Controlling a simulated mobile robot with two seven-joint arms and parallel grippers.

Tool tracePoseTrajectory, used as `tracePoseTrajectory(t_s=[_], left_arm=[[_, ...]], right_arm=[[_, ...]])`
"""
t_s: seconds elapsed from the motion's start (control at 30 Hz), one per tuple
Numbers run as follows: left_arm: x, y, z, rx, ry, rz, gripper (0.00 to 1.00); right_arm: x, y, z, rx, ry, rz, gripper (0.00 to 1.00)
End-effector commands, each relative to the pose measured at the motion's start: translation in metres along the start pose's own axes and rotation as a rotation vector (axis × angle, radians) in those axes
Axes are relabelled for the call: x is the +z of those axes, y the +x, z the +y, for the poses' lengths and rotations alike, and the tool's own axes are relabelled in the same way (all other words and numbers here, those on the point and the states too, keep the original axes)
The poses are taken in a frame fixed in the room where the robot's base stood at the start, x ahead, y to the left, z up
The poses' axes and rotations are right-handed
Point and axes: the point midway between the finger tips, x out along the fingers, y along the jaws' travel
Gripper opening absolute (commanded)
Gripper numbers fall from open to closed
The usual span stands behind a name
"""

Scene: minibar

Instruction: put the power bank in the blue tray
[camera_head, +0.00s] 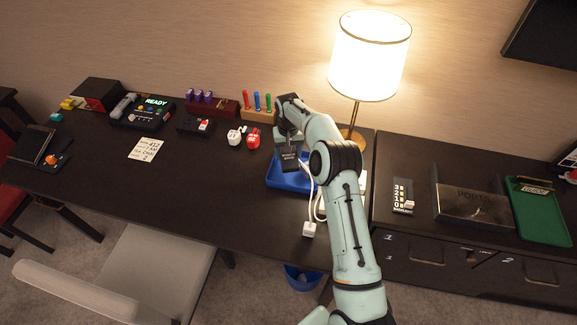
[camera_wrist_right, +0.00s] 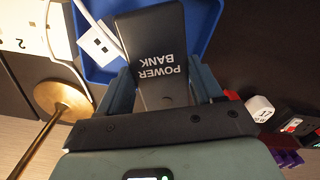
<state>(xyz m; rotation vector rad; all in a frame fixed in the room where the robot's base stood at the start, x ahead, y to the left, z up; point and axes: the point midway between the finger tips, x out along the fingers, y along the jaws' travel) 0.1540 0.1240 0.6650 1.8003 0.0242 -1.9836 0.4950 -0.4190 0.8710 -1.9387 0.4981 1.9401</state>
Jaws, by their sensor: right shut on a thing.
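The power bank (camera_wrist_right: 158,60) is a black block with white "POWER BANK" lettering, and it shows in the head view (camera_head: 290,160). My right gripper (camera_wrist_right: 165,85) is shut on it, with a finger on each side. In the head view the right gripper (camera_head: 289,143) holds it over the blue tray (camera_head: 284,182). The tray's blue edge also shows behind the power bank in the wrist view (camera_wrist_right: 205,22). I cannot tell whether the power bank touches the tray. My left gripper is not in view.
A lit lamp (camera_head: 370,55) stands behind my right arm. A white cable with a plug (camera_head: 309,229) hangs by the tray. The desk's front left is mostly clear.

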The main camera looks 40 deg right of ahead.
Motion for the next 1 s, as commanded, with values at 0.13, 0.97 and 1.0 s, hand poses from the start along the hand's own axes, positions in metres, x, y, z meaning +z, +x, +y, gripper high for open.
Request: tracePoseTrajectory(t_s=[0.13,0.97,1.0], left_arm=[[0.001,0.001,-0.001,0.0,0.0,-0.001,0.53],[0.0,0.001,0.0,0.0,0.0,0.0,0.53],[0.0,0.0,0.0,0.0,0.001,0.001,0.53]], right_arm=[[-0.001,0.025,-0.001,-0.002,0.001,0.0,0.23],[-0.002,0.077,-0.001,-0.002,0.001,0.003,0.23],[-0.002,0.078,-0.001,-0.002,0.0,0.003,0.23]])
